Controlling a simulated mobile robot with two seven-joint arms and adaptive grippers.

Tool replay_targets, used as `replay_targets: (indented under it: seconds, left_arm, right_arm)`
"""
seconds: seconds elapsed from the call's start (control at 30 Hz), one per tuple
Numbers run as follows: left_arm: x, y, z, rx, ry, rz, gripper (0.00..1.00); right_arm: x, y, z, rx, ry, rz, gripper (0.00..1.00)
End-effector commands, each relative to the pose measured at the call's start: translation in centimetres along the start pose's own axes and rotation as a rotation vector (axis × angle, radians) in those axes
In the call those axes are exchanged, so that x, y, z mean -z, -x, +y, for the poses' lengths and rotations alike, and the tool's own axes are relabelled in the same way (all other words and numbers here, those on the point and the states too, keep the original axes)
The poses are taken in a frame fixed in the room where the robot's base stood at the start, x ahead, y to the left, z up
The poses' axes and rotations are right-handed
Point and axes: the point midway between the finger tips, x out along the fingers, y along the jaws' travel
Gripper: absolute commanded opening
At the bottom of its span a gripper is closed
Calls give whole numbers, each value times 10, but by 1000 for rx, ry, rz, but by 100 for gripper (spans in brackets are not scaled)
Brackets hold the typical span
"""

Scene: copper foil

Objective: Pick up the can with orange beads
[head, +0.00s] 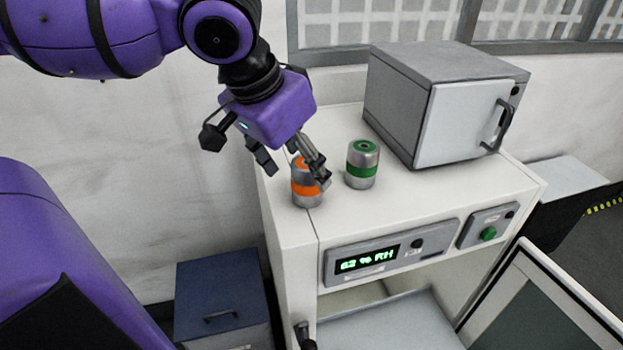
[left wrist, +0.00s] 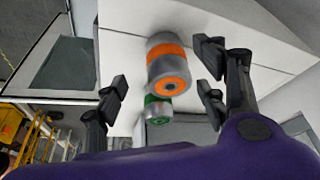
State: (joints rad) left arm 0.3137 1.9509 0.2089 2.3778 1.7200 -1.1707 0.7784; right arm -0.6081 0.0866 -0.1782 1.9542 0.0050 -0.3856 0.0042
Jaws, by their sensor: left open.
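The can with the orange band (head: 305,187) stands upright near the left edge of the white cabinet top. A can with a green band (head: 362,165) stands to its right. My left gripper (head: 295,172) is open and close to the orange can, with one finger partly in front of it. In the left wrist view, the orange can (left wrist: 168,62) shows between the two open fingers (left wrist: 165,88), not visibly gripped, and the green can (left wrist: 158,112) is behind it. I cannot tell whether a finger touches the orange can. My right gripper is not in view.
A grey metal box (head: 440,100) with a handled door stands at the back right of the cabinet top (head: 420,195). The cabinet front has a green-lit display (head: 368,261). A dark blue box (head: 222,295) stands below left. The top's front right is clear.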

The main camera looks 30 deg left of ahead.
Motion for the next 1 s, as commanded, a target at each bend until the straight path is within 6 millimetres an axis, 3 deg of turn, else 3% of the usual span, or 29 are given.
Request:
replay_targets:
  seconds: [0.03,0.13,0.3,0.4,0.6,1.0]
  left_arm:
    - [0,-10,-2,1,2,-8,65]
    - [2,-26,-6,1,3,-8,65]
    - [3,-47,-8,1,0,-6,65]
    - [4,-50,-8,1,0,-1,65]
    - [5,-48,-7,1,0,2,65]
    - [5,-48,-7,1,0,1,12]
  right_arm:
    - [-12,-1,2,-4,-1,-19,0]
    - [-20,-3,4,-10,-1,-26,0]
    - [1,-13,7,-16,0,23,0]
    - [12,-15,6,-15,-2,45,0]
    - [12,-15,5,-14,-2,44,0]
    - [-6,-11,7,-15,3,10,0]
